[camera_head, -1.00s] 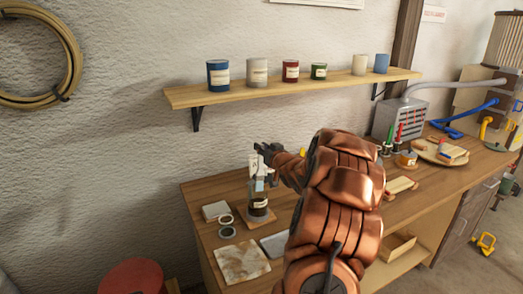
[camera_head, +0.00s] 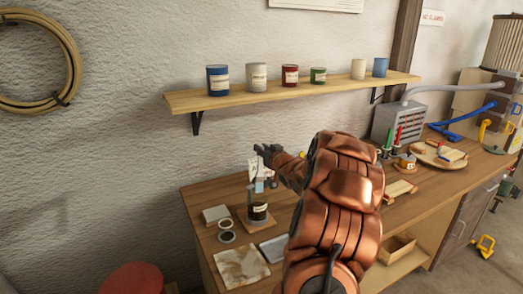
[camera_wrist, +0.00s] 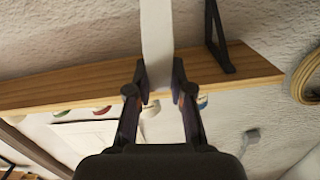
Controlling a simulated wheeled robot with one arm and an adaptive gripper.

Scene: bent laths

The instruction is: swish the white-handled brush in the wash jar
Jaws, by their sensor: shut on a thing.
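My gripper (camera_head: 263,155) is shut on the white handle of the brush (camera_wrist: 157,40), which runs between the fingertips in the wrist view. In the head view the brush hangs down from my gripper, with a blue-grey part (camera_head: 259,186) at the mouth of the wash jar. The wash jar (camera_head: 258,213) has a pale label and dark contents in its lower part. It stands upright on a small wooden board on the bench. The bristles are hidden or too small to make out, so I cannot tell how deep they sit.
The bench (camera_head: 207,233) holds a stained cloth (camera_head: 240,266), a pale block (camera_head: 215,214), small round dishes (camera_head: 226,236) and a grey slab (camera_head: 273,248) near the jar. A wall shelf (camera_head: 290,93) with several pots runs above. A round palette (camera_head: 438,153) lies to the right.

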